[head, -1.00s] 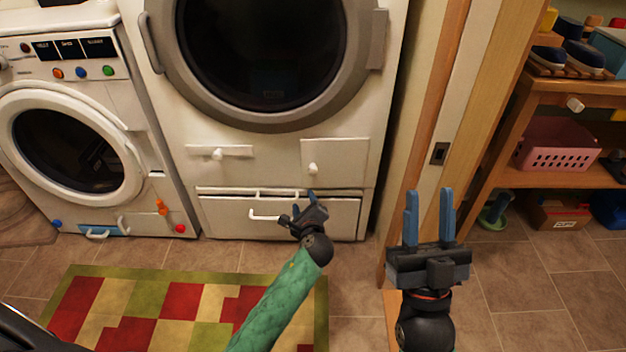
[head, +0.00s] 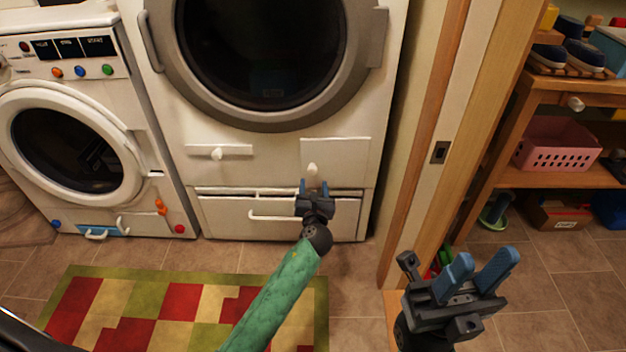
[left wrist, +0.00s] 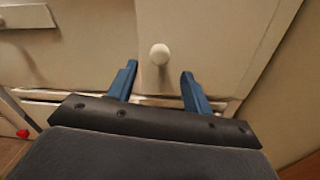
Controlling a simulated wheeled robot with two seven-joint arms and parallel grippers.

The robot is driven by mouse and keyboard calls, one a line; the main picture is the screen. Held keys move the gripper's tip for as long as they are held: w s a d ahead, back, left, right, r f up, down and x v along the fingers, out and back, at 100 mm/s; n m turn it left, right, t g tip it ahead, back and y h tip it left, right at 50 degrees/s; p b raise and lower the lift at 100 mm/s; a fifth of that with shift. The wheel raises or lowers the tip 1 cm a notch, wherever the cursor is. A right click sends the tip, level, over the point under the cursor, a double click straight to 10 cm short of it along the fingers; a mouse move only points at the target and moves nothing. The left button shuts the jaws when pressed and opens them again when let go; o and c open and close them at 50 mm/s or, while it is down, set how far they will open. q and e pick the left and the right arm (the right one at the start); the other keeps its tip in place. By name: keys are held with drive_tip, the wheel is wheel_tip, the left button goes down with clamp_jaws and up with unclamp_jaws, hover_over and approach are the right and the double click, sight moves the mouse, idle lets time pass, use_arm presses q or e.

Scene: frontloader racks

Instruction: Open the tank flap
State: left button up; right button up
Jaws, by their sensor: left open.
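A square flap (head: 345,155) with a small white knob (head: 312,170) is on the lower right front of the big white machine and looks shut. In the left wrist view, the flap (left wrist: 215,50) fills the upper middle, and its knob (left wrist: 160,54) shows ahead of and between my finger lines. My left gripper (head: 314,184) is open and empty, just below the knob, its fingers pointing at it. It also shows in the left wrist view (left wrist: 159,80). My right gripper (head: 485,268) is open and empty, near the door frame, away from the machine.
A drawer (head: 240,215) with a bar handle lies below the flap, slightly ajar. Another small panel (head: 235,152) is to its left. A smaller washer (head: 75,150) stands at left. A wooden door frame (head: 440,130) and shelf (head: 560,180) are at right. A checkered rug (head: 160,310) covers the floor.

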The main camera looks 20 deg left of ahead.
sight(313, 173)
use_arm(q)
drive_tip(key=shift+b+x, duration=0.35)
drive_tip(key=shift+x, duration=1.8)
drive_tip(key=shift+s, duration=0.1)
clamp_jaws()
